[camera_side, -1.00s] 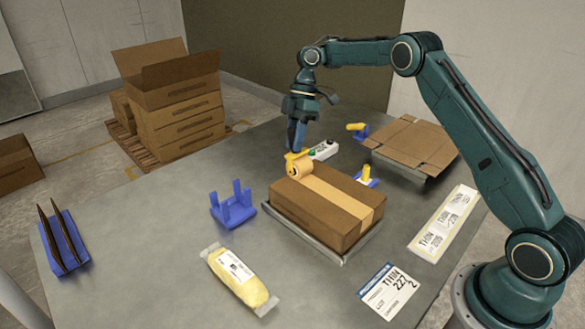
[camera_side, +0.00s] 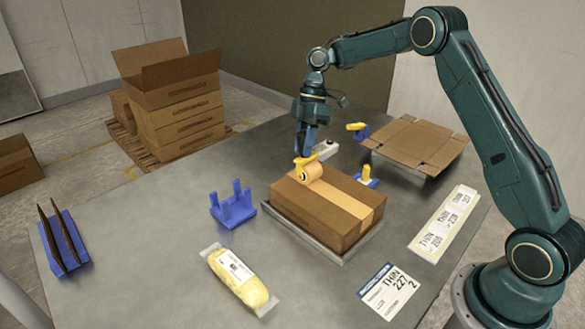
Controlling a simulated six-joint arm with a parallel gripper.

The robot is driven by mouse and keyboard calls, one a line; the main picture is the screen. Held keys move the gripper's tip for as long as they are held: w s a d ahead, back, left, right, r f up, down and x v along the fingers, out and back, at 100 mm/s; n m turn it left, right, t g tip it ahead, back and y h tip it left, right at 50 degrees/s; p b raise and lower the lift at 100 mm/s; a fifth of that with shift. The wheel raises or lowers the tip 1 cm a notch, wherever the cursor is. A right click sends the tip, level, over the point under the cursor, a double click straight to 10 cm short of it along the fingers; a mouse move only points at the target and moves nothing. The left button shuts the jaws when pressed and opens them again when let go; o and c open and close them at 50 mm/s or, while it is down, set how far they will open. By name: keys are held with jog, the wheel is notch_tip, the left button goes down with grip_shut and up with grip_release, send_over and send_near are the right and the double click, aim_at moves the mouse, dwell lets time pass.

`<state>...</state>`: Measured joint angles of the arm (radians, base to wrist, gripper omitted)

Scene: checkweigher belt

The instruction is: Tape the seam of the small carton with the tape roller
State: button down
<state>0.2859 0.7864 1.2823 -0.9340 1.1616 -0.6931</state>
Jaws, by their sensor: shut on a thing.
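The small carton (camera_side: 305,207) is closed and sits on a grey metal tray (camera_side: 345,258) in the middle of the table. A tan tape strip (camera_side: 342,199) runs along its top seam to the near right end and down that end. My gripper (camera_side: 304,154) is shut on the yellow tape roller (camera_side: 308,171), at the carton's far left end. The roller is at or just above the top there; I cannot tell whether it touches. The gripper hides part of the roller's handle.
An empty blue cradle (camera_side: 233,206) stands left of the carton, with a yellow packed bag (camera_side: 239,277) in front. A blue holder with a yellow piece (camera_side: 367,176) is close behind the carton. Flat cardboard (camera_side: 414,140) lies at back right; label sheets (camera_side: 443,222) lie at right.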

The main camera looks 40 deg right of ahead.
jog(key=shift+s, duration=3.3)
jog(key=shift+s, duration=1.5)
